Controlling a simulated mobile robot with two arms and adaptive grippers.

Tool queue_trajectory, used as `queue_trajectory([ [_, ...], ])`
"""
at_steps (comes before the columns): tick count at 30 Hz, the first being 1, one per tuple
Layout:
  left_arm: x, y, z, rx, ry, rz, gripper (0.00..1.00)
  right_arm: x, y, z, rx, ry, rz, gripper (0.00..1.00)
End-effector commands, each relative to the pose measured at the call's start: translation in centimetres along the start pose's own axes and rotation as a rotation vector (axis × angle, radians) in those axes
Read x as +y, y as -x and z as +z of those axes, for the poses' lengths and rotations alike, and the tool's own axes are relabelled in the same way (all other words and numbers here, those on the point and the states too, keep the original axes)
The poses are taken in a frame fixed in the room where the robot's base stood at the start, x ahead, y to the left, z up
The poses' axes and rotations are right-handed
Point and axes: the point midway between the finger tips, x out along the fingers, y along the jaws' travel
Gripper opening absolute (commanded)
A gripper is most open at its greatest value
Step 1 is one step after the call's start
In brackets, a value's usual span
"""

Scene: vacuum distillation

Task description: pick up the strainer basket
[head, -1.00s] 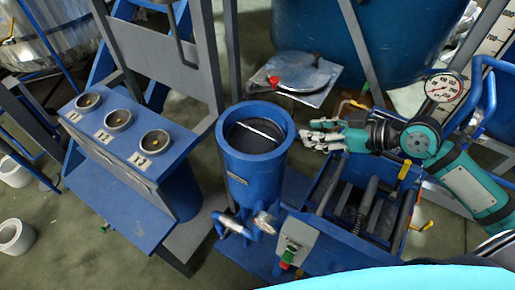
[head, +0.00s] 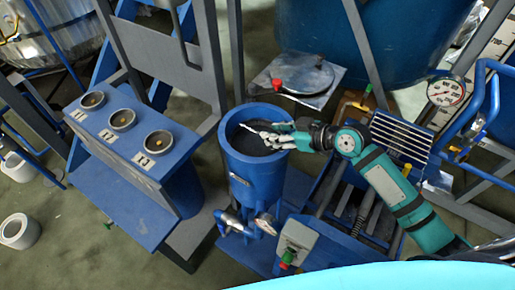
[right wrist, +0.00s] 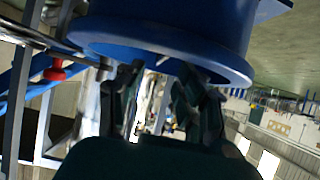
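The strainer basket (head: 247,143) is dark and sits inside the open top of a blue upright cylinder (head: 257,180). A thin pale bar, which looks like its handle, crosses its top and is partly covered by my fingers. My right gripper (head: 268,136) reaches in from the right over the cylinder's mouth, with its fingers spread. In the right wrist view the gripper (right wrist: 155,95) has its two dark fingers apart, with the cylinder's blue rim (right wrist: 160,40) close in front. I cannot tell whether the fingers touch the bar. My left gripper is not in view.
A blue stand with several round sockets (head: 122,119) is at the left. A flat plate with a round lid (head: 303,76) lies behind the cylinder. A slatted panel (head: 402,138), a pressure gauge (head: 446,91) and a blue tank (head: 370,40) are at the right and back.

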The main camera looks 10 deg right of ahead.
Motion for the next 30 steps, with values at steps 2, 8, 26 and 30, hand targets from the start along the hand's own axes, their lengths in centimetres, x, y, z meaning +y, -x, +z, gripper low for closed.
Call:
queue_trajectory([
  [2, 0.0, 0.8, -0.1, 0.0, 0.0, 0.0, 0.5, -0.2, -1.0, -0.2, 0.002, -0.004, -0.002, 0.36],
  [8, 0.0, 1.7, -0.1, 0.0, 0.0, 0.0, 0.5, -0.2, -3.9, 0.1, 0.001, -0.004, 0.0, 0.36],
  [26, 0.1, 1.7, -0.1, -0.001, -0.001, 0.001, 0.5, -0.2, -4.8, 0.4, 0.0, 0.0, 0.001, 0.02],
  [30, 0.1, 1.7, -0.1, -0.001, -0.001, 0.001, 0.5, -0.2, -4.8, 0.4, -0.001, 0.0, 0.001, 0.0],
])
